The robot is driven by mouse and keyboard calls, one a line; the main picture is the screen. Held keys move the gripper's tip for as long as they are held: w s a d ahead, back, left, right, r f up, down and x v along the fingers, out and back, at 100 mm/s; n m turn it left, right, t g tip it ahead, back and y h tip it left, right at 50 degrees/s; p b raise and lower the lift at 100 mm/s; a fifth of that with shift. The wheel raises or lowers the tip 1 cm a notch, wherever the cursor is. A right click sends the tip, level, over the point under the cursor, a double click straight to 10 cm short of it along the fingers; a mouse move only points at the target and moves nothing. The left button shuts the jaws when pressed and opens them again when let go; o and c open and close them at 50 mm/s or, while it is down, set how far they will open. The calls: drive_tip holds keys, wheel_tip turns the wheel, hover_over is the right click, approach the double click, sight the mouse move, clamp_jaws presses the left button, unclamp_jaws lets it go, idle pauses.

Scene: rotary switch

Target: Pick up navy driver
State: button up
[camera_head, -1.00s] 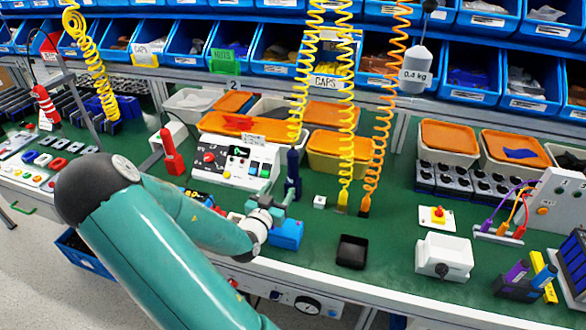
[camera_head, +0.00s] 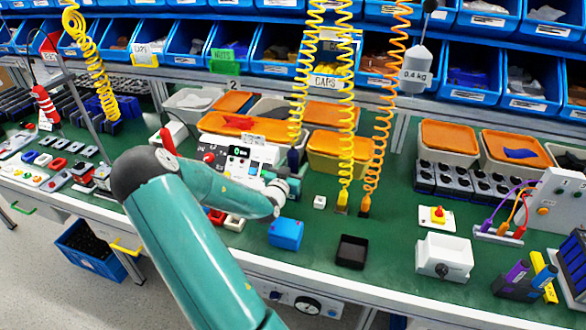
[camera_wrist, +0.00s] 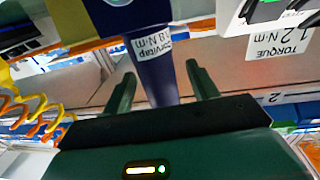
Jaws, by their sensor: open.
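The navy driver (camera_head: 293,158) hangs upright from a yellow coiled cord above the green bench. Its lower part is hidden behind my gripper (camera_head: 288,181) in the head view. In the wrist view the navy driver (camera_wrist: 160,83) stands between the two fingers of my gripper (camera_wrist: 159,75), with a white label marked in N·m on its body. The fingers are apart, one on each side, and a gap shows at both sides.
A white torque panel (camera_head: 240,163) stands just left of my gripper. A blue box (camera_head: 286,234) and a black tray (camera_head: 351,252) are on the bench in front. Two more coil-hung drivers, one yellow-tipped (camera_head: 342,202) and one orange (camera_head: 364,206), hang to the right.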

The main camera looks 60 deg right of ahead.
sight(293, 146)
drive_tip(key=shift+c, duration=0.2)
clamp_jaws()
drive_tip(key=shift+r, duration=0.1)
wheel_tip(293, 146, up, 10)
drive_tip(key=shift+f, duration=0.1)
idle(0.6)
